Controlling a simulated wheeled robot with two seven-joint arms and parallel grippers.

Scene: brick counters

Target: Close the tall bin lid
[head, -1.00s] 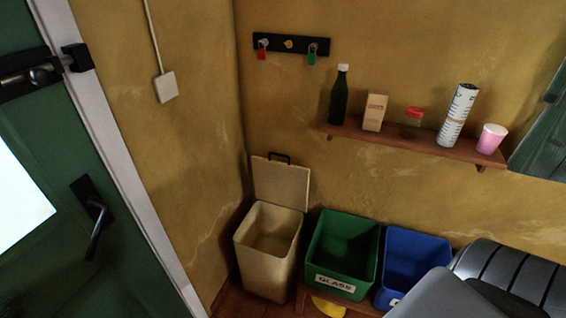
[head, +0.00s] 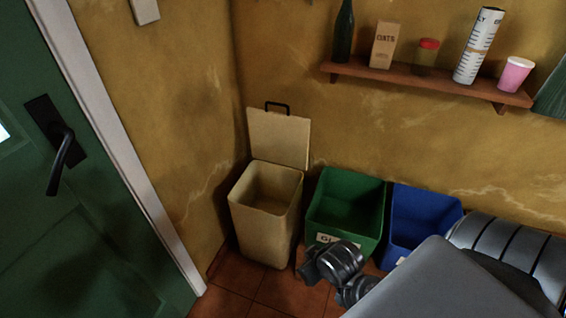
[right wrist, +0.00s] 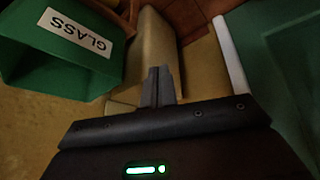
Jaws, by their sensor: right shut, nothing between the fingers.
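The tall bin (head: 265,215) is beige, upright and stands in the corner, left of the green bin. Its beige lid (head: 280,138) is open, raised upright at the back of the bin near the wall, with a black handle (head: 277,106) on its top edge. The bin's inside looks empty. My right gripper (right wrist: 158,78) is shut and empty, its fingertips together. My right arm reaches in from the right in the head view, in front of the coloured bins and apart from the lid. The tall bin also shows beyond the fingers in the right wrist view (right wrist: 146,48). My left gripper is out of view.
A green bin (head: 346,198) labelled GLASS and a blue bin (head: 423,218) stand to the right. A wooden shelf (head: 420,79) with a bottle, carton, jar, roll and pink cup is above. A green door (head: 90,220) is at left. Tiled floor (head: 285,290) is clear before the tall bin.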

